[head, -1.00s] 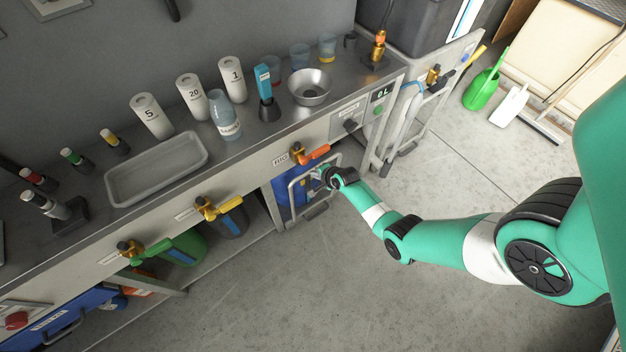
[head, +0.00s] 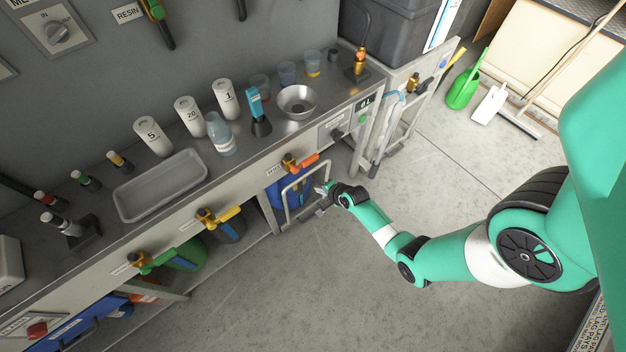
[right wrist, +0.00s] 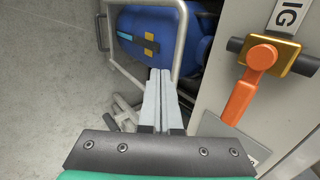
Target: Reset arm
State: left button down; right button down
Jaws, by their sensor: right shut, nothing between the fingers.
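My right gripper (head: 324,189) is in front of the bench, just below the orange-handled valve (head: 303,163). In the right wrist view its two grey fingers (right wrist: 161,100) are together, with nothing between them. The orange valve handle (right wrist: 240,97) is right of the fingers and apart from them. A blue container (right wrist: 155,35) in a grey metal frame (right wrist: 181,45) is beyond the fingertips. I cannot tell whether a fingertip touches the frame. My left gripper is not in view.
The steel bench holds a tray (head: 160,186), several white cylinders, a bottle (head: 221,135) and a metal bowl (head: 297,101). Yellow (head: 219,215) and green (head: 152,258) valve handles stick out from its front. The floor (head: 300,290) in front is clear.

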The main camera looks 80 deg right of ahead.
jog(key=p+v, duration=0.1)
jog(key=v, duration=0.3)
jog(key=shift+w+d, duration=0.1)
